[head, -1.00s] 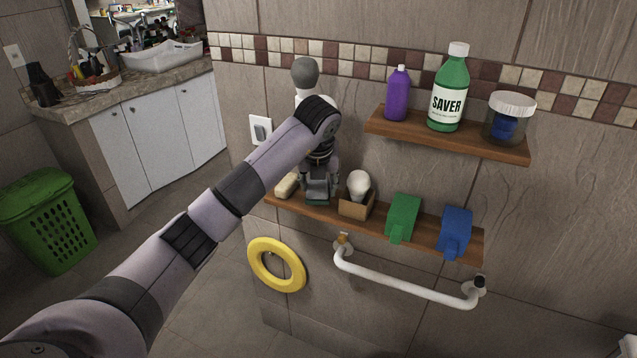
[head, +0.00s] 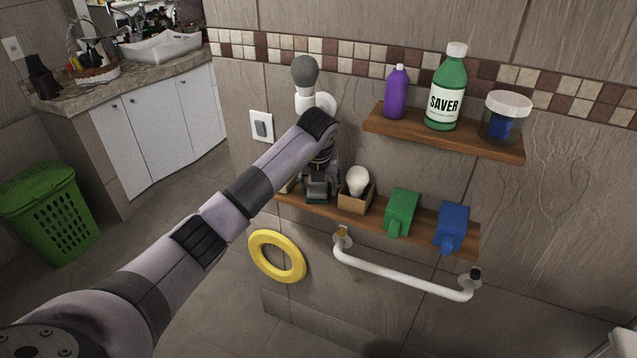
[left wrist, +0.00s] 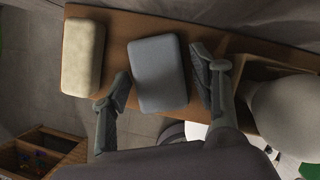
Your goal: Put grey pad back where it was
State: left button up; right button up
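The grey pad (left wrist: 158,73) lies flat on the lower wooden shelf (left wrist: 115,40) in the left wrist view, beside a cream bar (left wrist: 82,58). My left gripper (left wrist: 161,80) is open, with one finger on each side of the pad and a small gap visible at its left edge. In the head view my left gripper (head: 318,190) is low over the left part of the lower shelf, and the pad is hard to tell apart from it there. My right gripper is not in view.
Close right of the gripper is a small box with a white bulb (head: 358,180). Green (head: 401,212) and blue (head: 452,226) holders follow along the shelf. An upper shelf (head: 440,135) holds bottles and a jar. A white rail (head: 400,278) and yellow ring (head: 277,256) are below.

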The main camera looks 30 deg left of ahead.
pick_arm(q)
jog(key=shift+o, duration=0.9)
jog(key=shift+r, duration=0.25)
jog(key=b+v, duration=0.2)
jog(key=v, duration=0.9)
jog(key=shift+s+r+b, duration=0.2)
jog(key=shift+b, duration=0.1)
